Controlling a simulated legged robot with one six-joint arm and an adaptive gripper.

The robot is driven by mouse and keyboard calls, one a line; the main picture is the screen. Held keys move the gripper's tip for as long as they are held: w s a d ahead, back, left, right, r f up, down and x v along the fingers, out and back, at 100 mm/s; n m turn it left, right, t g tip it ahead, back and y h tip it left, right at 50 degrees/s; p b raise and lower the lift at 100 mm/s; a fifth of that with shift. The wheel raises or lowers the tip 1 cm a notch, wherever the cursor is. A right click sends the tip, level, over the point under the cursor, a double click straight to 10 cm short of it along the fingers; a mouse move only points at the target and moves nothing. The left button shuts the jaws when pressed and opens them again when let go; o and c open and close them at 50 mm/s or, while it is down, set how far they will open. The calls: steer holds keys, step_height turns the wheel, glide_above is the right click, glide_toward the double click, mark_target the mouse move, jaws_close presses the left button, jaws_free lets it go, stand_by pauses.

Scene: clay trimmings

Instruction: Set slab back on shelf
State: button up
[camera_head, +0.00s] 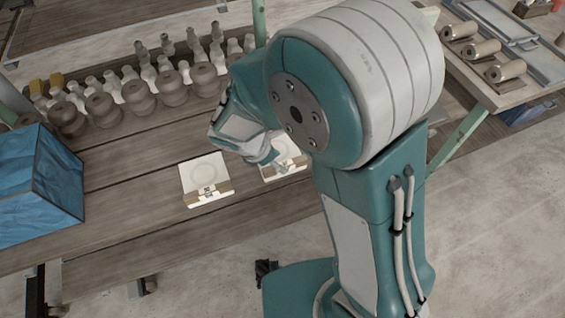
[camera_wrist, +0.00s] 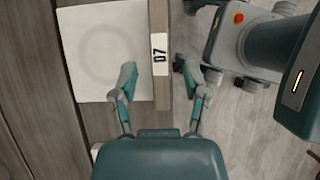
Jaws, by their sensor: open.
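A pale square slab (camera_head: 205,172) with a faint ring mark lies flat on the wooden bench (camera_head: 125,205), with a brown strip and a white label along its front edge. A second similar slab (camera_head: 290,149) lies to its right, partly hidden by my gripper (camera_head: 274,163). In the wrist view, a slab (camera_wrist: 100,50) with a ring mark lies beside a wooden strip (camera_wrist: 159,103) with a label reading about "07". My gripper (camera_wrist: 160,82) is open and empty. One finger is over the slab, and the other is past the strip above the floor.
Several clay pots (camera_head: 103,107) and pale bottle-like pieces (camera_head: 147,72) stand in rows at the back of the bench. A blue crate or bag (camera_head: 40,185) stands at the left. A bench at upper right holds cylinders (camera_head: 507,70) and a metal tray (camera_head: 490,30).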

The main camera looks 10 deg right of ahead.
steer(key=v, duration=0.9)
steer(key=s+d+r+m+t+y, duration=0.2)
steer(key=s+d+r+m, duration=0.3)
steer(key=d+m, duration=0.3)
steer(key=s+d+r+m+t+y, duration=0.2)
steer(key=s+d+r+m, duration=0.4)
steer(key=m, duration=0.7)
step_height(320, 180, up, 2)
steer(key=d+y, duration=0.1)
steer(key=d, duration=0.1)
steer(key=shift+d+r+y, duration=0.15)
steer(key=shift+d+y, duration=0.2)
steer(key=shift+y, duration=0.05)
